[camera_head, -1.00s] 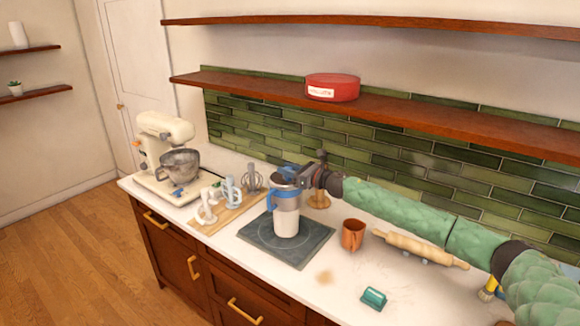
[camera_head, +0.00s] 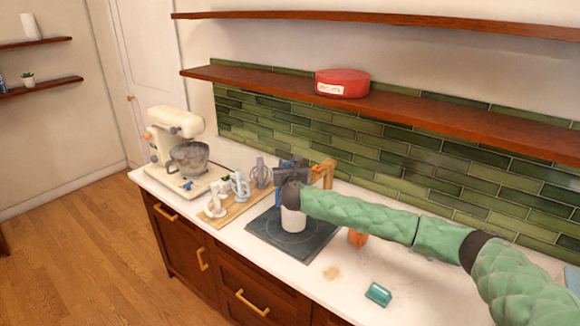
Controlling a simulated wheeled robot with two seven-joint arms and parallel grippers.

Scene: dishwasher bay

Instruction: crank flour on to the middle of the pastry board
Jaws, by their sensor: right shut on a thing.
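The flour sifter (camera_head: 293,219) is a jug-like container with white in its lower part. It is upright over the dark square pastry board (camera_head: 318,246), near its middle. Whether its base touches the board I cannot tell. My right gripper (camera_head: 291,178) is at the sifter's top, shut on it. The gripper and wrist hide most of the upper part, so I cannot see the crank or exactly which part is held. No flour heap shows on the visible board. My left gripper is out of view.
A cream stand mixer (camera_head: 176,150) and a wooden board (camera_head: 236,207) with beater attachments stand left. A copper mug (camera_head: 357,239) is mostly behind my arm. A teal object (camera_head: 378,293) and a tan patch (camera_head: 331,272) are on the front counter. A shelf with a red tin (camera_head: 342,83) is above.

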